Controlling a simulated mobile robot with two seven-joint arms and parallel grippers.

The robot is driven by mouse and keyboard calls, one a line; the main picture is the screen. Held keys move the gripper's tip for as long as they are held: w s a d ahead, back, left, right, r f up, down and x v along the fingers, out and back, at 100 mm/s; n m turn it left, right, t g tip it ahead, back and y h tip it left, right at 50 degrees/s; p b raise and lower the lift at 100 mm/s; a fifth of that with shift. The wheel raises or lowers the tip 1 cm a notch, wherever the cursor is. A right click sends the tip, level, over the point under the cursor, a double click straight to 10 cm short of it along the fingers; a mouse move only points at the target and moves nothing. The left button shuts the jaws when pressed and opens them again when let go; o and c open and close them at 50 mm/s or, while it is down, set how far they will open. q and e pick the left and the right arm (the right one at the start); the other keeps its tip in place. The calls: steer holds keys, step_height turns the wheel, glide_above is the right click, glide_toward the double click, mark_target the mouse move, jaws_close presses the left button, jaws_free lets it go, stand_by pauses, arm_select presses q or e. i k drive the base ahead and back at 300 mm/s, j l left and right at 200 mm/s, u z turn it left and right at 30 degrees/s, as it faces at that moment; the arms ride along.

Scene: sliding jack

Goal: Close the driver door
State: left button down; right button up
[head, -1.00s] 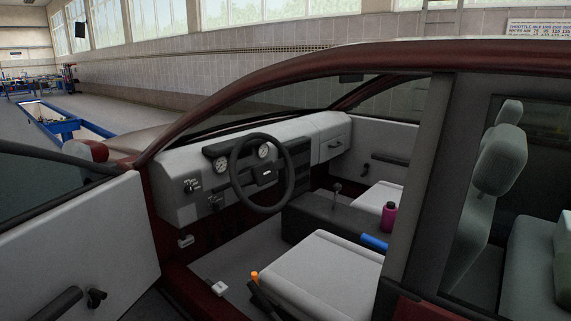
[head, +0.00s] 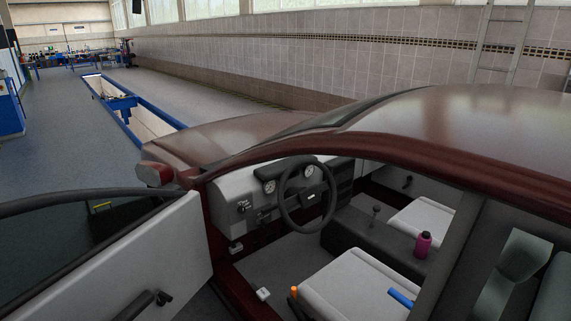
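The driver door (head: 150,255) stands wide open at the lower left of the head view. Its pale inner panel faces me, with a dark handle (head: 140,303) low on it and a dark window frame above. The dark red car (head: 440,150) fills the right side. Its door opening shows the steering wheel (head: 306,196) and the pale driver seat (head: 350,285). Neither of my grippers shows in the view, and nothing is seen touching the door.
A blue-edged pit (head: 135,115) runs along the floor beyond the hood. Open grey floor (head: 60,140) lies at the left. A ladder (head: 500,45) leans at the back wall.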

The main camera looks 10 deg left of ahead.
mark_target(166, 249)
steer(key=u, duration=1.25)
